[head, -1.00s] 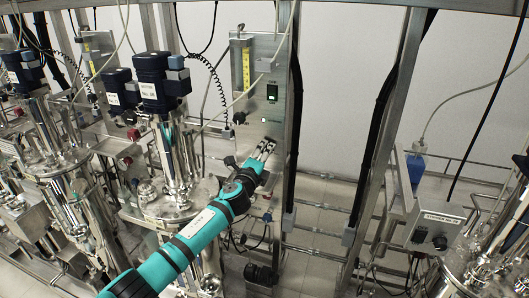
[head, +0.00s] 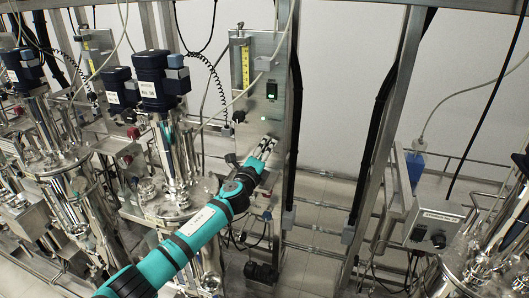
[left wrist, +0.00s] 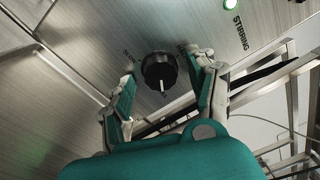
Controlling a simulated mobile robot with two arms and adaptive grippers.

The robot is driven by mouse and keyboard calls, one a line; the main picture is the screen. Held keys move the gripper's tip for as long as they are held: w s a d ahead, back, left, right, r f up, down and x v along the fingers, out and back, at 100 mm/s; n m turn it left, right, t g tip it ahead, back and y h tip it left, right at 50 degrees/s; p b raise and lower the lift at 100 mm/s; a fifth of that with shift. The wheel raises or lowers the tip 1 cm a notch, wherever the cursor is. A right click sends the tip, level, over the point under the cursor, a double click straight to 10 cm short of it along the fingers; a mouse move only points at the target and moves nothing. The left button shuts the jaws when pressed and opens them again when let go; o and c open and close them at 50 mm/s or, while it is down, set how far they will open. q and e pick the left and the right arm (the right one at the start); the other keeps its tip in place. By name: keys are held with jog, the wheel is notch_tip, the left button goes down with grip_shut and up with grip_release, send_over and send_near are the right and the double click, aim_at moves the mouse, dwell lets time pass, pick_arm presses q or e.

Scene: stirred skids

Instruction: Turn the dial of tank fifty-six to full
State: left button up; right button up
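The dial (left wrist: 159,71) is a round black knob with a white pointer mark, on a brushed metal panel that also shows in the head view (head: 280,95). In the left wrist view the mark points down the picture. My left gripper (left wrist: 161,80) is open, with one finger on each side of the dial and a small gap at each side. In the head view my left gripper (head: 266,147) is at the lower part of the panel and hides the dial. The tank (head: 172,208) stands left of the panel. Its motor label is too small to read surely.
A green lamp (left wrist: 229,4) beside the word STIRRING is lit on the panel. A dark motor (head: 158,82) tops the tank. Hoses and cables hang around it. Another control box (head: 434,229) with a black knob stands at right. Bare wall and floor lie between the frames.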

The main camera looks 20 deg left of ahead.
pick_arm(q)
jog(key=s, duration=1.2)
jog(key=shift+a+f, duration=0.2)
jog(key=shift+a, duration=0.2)
